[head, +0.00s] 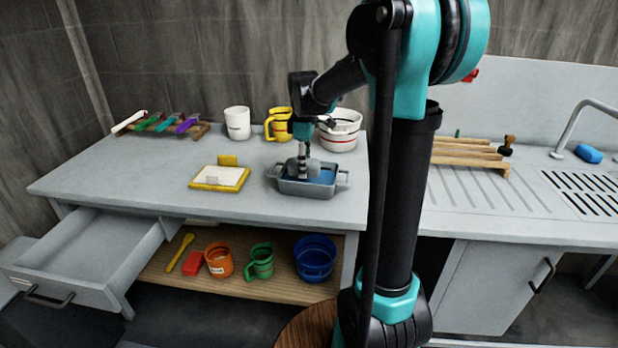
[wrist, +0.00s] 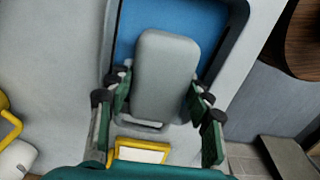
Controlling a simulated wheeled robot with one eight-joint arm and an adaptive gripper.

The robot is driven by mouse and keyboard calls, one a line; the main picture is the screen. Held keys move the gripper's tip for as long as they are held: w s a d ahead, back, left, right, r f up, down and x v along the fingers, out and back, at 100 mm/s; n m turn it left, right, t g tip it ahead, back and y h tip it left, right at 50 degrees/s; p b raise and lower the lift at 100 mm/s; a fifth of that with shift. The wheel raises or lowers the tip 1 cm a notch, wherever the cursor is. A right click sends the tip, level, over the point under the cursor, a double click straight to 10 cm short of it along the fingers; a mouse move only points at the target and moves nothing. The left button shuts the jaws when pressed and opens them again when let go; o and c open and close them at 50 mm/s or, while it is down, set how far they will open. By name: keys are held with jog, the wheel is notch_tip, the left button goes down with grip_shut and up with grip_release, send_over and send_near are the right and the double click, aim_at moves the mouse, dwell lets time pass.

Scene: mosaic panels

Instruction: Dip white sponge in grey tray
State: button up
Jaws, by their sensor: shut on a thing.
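The grey tray (head: 308,190) stands on the worktop near its front edge, with blue inside; its rim also shows in the wrist view (wrist: 241,25). My gripper (head: 303,170) points down into the tray from above. In the wrist view, my gripper (wrist: 160,92) is shut on the pale grey-white sponge block (wrist: 166,70), with a finger on each side. The sponge lies over the blue inside of the tray. I cannot tell whether it touches the blue. In the head view the fingers partly hide it.
A yellow-framed white pad (head: 219,178) lies left of the tray. Behind stand a white mug (head: 237,123), a yellow mug (head: 279,124) and a white bowl (head: 340,131). A drawer (head: 90,255) hangs open at the left. A sink drainer (head: 490,195) is at the right.

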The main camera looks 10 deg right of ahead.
jog(key=shift+r, duration=3.1)
